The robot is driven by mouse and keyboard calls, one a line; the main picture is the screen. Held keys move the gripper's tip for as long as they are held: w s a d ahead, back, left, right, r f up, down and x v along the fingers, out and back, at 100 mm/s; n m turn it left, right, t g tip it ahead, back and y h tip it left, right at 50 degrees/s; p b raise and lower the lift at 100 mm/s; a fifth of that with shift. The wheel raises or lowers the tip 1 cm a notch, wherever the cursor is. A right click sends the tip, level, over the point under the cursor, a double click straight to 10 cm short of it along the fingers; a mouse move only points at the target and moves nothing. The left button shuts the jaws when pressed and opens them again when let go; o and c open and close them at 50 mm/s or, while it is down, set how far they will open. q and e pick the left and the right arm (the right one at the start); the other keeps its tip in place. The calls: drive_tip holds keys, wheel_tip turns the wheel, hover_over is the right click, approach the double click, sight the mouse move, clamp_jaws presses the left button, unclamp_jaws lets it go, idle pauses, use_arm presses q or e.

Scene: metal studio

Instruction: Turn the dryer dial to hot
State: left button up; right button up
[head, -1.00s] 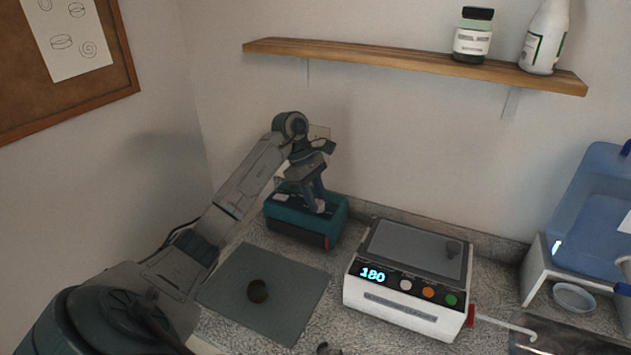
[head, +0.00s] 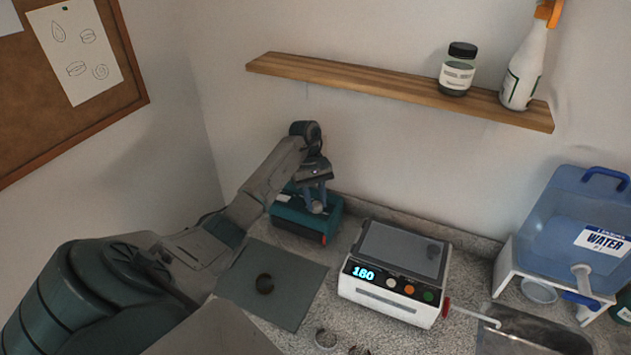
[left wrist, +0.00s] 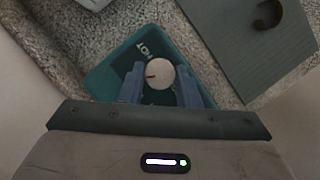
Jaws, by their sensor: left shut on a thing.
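The dryer is a teal box (head: 296,219) on the counter at the back left, also in the left wrist view (left wrist: 101,82). Its dial is a pale round knob (left wrist: 160,73) on the top, with a red mark pointing left in the wrist view. The printed word HOT (left wrist: 147,49) stands on the teal top just beyond the knob, and the mark does not point straight at it. My left gripper (head: 316,203) points down over the dryer, its two blue fingers shut on the dial from either side. My right gripper is not in view.
A white device (head: 390,299) with a lit display and buttons stands right of the dryer. A grey mat (head: 300,290) with a dark ring (head: 264,283) lies in front. A blue water tank (head: 570,225) stands at right, below a wooden shelf (head: 400,88).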

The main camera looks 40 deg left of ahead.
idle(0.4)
use_arm(q)
drive_tip(key=o, duration=1)
drive_tip(key=shift+c, duration=0.2)
